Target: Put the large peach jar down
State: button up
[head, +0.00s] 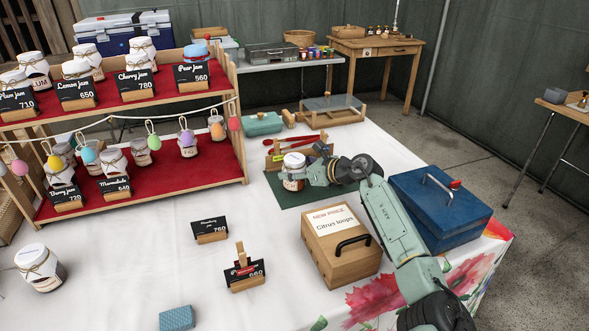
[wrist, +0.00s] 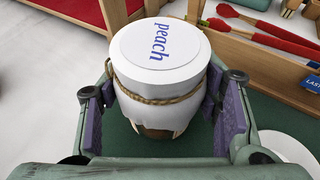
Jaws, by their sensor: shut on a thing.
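The large peach jar (wrist: 160,75) has a white lid with "peach" in blue, a white cloth cover and a twine band. It stands upright between the purple-padded fingers of my gripper (wrist: 162,112), which is shut on it. In the head view the jar (head: 293,168) is over the dark green mat (head: 293,197), with my gripper (head: 308,176) at its right side. The mat also shows below the jar in the wrist view. I cannot tell whether the jar's base touches the mat; the base is partly hidden.
A wooden utensil box (head: 275,158) stands just behind the jar. A wooden "Citrus loops" box (head: 335,250) and a blue toolbox (head: 440,207) stand in front and right. The red-lined jar shelf (head: 200,165) is at left. White tablecloth between shelf and mat is mostly clear.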

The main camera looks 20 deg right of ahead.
jog(key=shift+f, duration=0.25)
jog(key=o, duration=1.6)
jog(key=shift+r, duration=0.2)
jog(key=b+v, duration=0.4)
jog(key=v, duration=0.8)
jog(key=shift+f, duration=0.2)
